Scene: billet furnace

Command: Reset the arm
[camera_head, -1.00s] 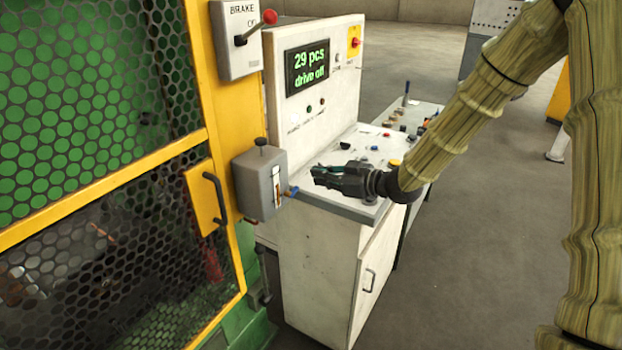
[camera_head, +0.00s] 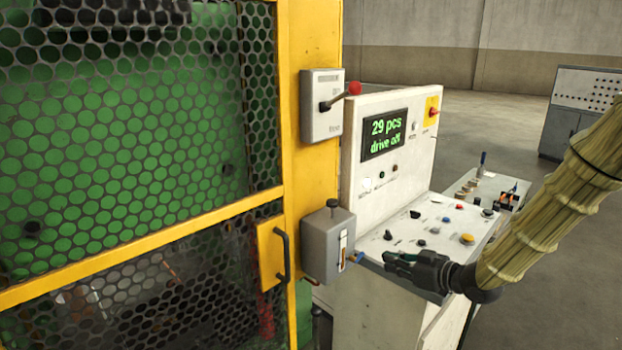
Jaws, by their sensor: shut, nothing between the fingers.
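My gripper (camera_head: 388,258) is shut and empty. It is at the lower right of the middle, in front of the near edge of the white control console (camera_head: 395,225), and points left. My arm, in a tan ribbed sleeve, reaches in from the right edge. The console display (camera_head: 386,134) reads "29 pcs drive off".
A yellow-framed mesh guard (camera_head: 130,130) with a black door handle (camera_head: 281,255) fills the left. The brake box (camera_head: 321,104) has a red-knobbed lever (camera_head: 340,97). A side table with tools (camera_head: 490,187) stands behind the console. Open floor lies at the right.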

